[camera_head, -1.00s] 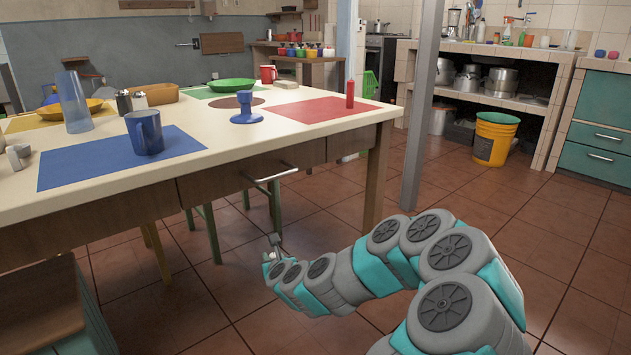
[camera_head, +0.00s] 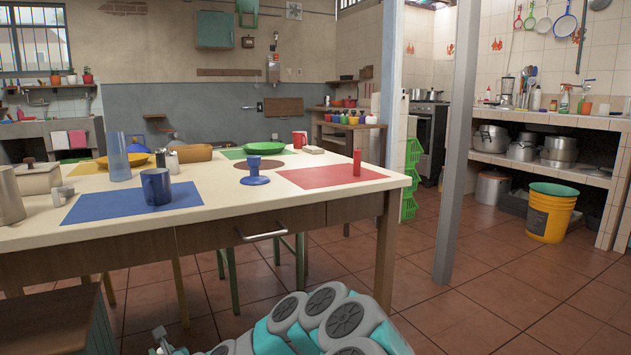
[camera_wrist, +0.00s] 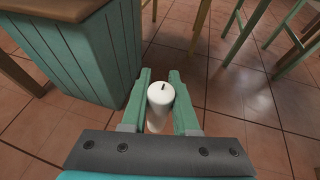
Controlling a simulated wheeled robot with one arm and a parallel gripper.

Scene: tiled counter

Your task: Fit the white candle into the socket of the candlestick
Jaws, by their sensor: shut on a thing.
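The white candle (camera_wrist: 160,101) stands between the two green fingers of my gripper (camera_wrist: 160,76) in the wrist view, with its dark wick towards the camera. My gripper is shut on it, over the tiled floor and beside a teal slatted wooden unit. The blue candlestick (camera_head: 255,172) stands upright on the table in the head view, on bare tabletop between the blue and red mats. Its socket opening is too small to make out. My gripper is low in front of the table, well away from the candlestick; the candle cannot be made out in the head view.
The table (camera_head: 215,216) has a drawer handle (camera_head: 262,236) jutting from its front. A blue mug (camera_head: 156,187), a tall blue glass (camera_head: 118,158) and a red bottle (camera_head: 357,162) stand around the candlestick. A grey post (camera_head: 458,150) rises right of the table.

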